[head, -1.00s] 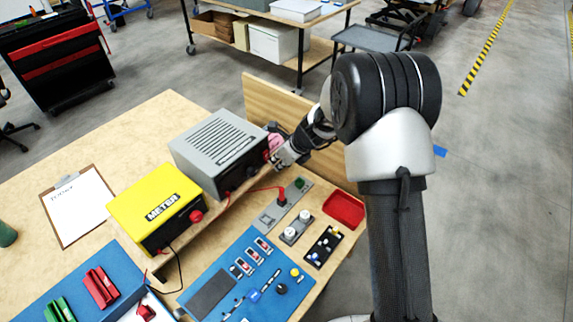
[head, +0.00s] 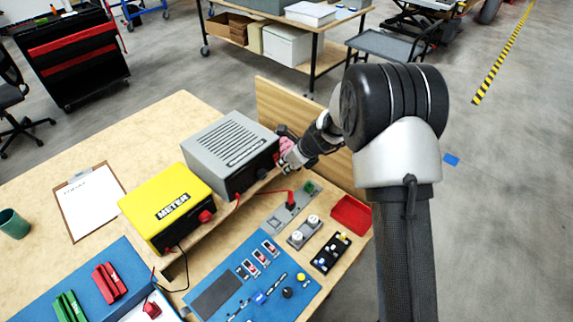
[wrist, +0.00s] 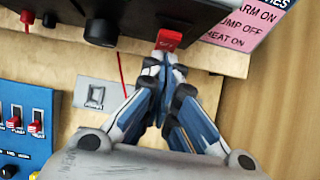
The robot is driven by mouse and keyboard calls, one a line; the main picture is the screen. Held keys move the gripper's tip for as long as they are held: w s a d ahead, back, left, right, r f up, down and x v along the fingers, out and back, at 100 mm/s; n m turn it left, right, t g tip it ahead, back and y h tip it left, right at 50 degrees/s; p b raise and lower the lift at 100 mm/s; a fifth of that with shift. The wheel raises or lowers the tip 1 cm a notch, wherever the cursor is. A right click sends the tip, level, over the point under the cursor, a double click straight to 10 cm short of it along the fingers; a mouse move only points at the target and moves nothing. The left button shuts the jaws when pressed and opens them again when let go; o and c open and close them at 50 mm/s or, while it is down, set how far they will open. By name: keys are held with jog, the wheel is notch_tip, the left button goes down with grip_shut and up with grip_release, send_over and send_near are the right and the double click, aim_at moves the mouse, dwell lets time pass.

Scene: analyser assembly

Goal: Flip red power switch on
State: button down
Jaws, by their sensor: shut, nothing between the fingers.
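The red power switch (wrist: 168,40) sits on the lower front edge of the dark front of the grey box, at top centre in the wrist view. My gripper (wrist: 165,62) is shut and empty, with its fingertips right at the lower edge of the switch. I cannot tell whether they touch it. In the head view my gripper (head: 284,166) is at the right front corner of the grey box (head: 228,140), and the switch is not distinguishable there. Whether the switch is on or off is not clear.
A pink label (wrist: 245,22) with printed words is right of the switch. A black knob (wrist: 101,32) is to its left. A yellow meter (head: 165,205) stands beside the grey box. A wooden board (head: 300,120) rises behind my gripper. A red tray (head: 351,214) lies at right.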

jog(key=shift+w+a+f, duration=0.1)
jog(key=shift+w, duration=0.05)
dwell(0.4)
jog(key=shift+r+p, duration=0.85)
jog(key=shift+p, duration=0.05)
